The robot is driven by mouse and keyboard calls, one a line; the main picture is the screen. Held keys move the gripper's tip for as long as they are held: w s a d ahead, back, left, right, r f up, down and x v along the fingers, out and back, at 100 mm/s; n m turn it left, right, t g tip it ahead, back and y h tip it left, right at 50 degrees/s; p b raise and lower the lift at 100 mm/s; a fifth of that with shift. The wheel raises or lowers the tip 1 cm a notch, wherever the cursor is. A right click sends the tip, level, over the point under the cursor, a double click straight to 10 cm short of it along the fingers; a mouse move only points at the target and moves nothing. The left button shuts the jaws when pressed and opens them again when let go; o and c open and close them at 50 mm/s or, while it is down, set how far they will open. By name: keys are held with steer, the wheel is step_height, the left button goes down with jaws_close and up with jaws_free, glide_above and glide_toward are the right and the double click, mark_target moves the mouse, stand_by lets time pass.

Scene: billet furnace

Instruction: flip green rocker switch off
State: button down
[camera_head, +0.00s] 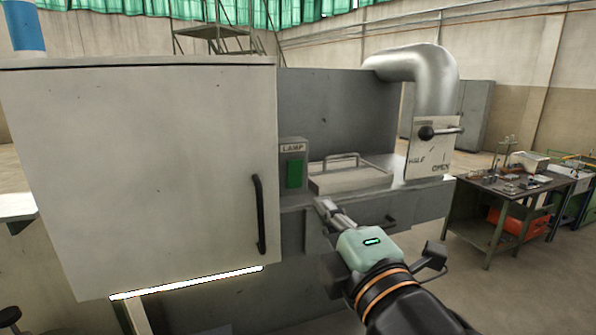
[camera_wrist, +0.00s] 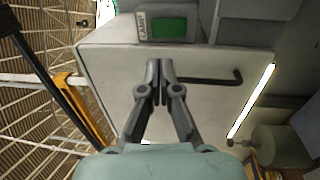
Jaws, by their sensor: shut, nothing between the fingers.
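The green rocker switch (camera_head: 295,174) sits in a grey box labelled LAMP, just right of the large pale door. In the wrist view the green rocker (camera_wrist: 170,27) shows near the top, beyond my fingertips. My gripper (camera_head: 322,205) is below and a little right of the switch in the head view, apart from it as far as I can see. In the wrist view my gripper's fingers (camera_wrist: 159,68) are together with nothing between them. I cannot tell from the rocker's tilt which way it is set.
The pale door (camera_head: 150,170) has a black handle (camera_head: 259,214) left of my gripper. A lit strip (camera_head: 187,283) runs under the door. A tray-like lid (camera_head: 350,177) lies right of the switch. A damper plate (camera_head: 433,148) with a lever hangs below a metal duct (camera_head: 425,70).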

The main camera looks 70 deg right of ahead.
mark_target(294, 165)
steer(key=p+x, duration=0.2)
steer(key=x, duration=0.9)
steer(key=shift+w+d, duration=0.1)
steer(key=shift+w, duration=0.05)
steer(key=shift+w+d+r+p, duration=0.15)
steer(key=shift+w+r+p, duration=0.1)
steer(key=shift+p, duration=0.2)
steer(key=shift+f, duration=0.15)
steer(key=shift+s, duration=0.15)
steer(key=s+a+r, duration=0.2)
steer(key=s+a, duration=0.7)
steer(key=a, duration=0.1)
steer(key=shift+s+b, duration=0.15)
steer(key=shift+b, duration=0.2)
